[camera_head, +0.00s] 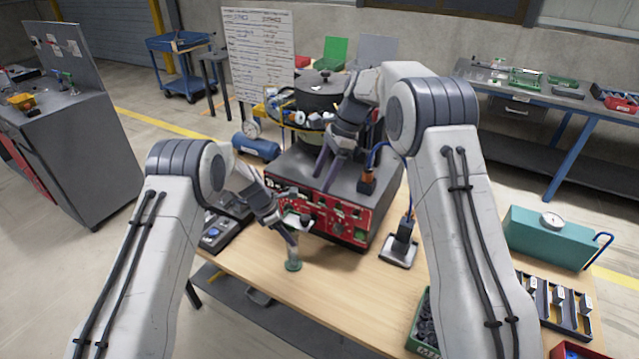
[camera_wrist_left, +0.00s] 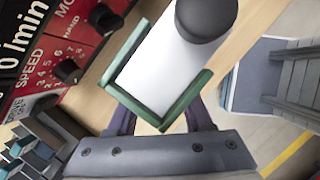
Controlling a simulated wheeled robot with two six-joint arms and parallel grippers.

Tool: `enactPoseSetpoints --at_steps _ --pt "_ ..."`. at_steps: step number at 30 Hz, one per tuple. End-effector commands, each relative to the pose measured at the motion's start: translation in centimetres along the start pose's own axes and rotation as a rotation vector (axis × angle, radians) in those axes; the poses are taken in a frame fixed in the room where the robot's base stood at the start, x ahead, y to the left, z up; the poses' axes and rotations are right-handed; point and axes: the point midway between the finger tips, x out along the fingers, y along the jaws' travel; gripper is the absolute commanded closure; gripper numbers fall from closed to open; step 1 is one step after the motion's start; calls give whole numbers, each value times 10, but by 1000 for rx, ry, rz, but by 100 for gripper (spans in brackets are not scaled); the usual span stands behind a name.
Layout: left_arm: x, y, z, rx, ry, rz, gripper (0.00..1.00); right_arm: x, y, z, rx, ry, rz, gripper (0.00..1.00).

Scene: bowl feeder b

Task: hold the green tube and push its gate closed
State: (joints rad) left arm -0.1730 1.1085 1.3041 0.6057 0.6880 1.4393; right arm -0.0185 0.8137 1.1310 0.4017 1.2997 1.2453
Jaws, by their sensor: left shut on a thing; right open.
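My left gripper (camera_head: 290,238) is low over the front of the table, in front of the red control panel. In the left wrist view its two fingers (camera_wrist_left: 160,122) are shut on a green U-shaped frame with a pale inside, which seems to be the green tube (camera_wrist_left: 187,96). A dark round cylinder (camera_wrist_left: 207,16) stands at its far end. In the head view a small grey-green upright piece with a round base (camera_head: 293,265) is at the fingertips. I cannot make out the gate. My right gripper (camera_head: 324,178) is open and empty above the feeder housing.
The feeder housing with the red panel (camera_head: 345,218) and dark bowl (camera_head: 318,92) stands behind my left gripper. A small stand (camera_head: 400,247) and a green bin (camera_head: 424,325) are right. Bare tabletop (camera_head: 345,285) lies in front.

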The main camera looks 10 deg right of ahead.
Motion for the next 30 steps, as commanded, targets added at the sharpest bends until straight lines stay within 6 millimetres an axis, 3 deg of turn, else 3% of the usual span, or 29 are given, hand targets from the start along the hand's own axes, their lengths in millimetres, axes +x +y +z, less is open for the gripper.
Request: enactPoseSetpoints --at_steps 8,9,12,23,30 --pt "0 0 0 0 0 1 100 0 0 0 0 0 0 33" --pt "0 0 0 0 0 1 46 0 0 0 0 0 0 33" --pt "0 0 0 0 0 1 14 0 0 0 0 0 0 33" --pt "-4 0 0 0 0 1 14 0 0 0 0 0 0 33" --pt "-44 2 1 -1 -2 6 14 0 0 0 0 0 0 33"
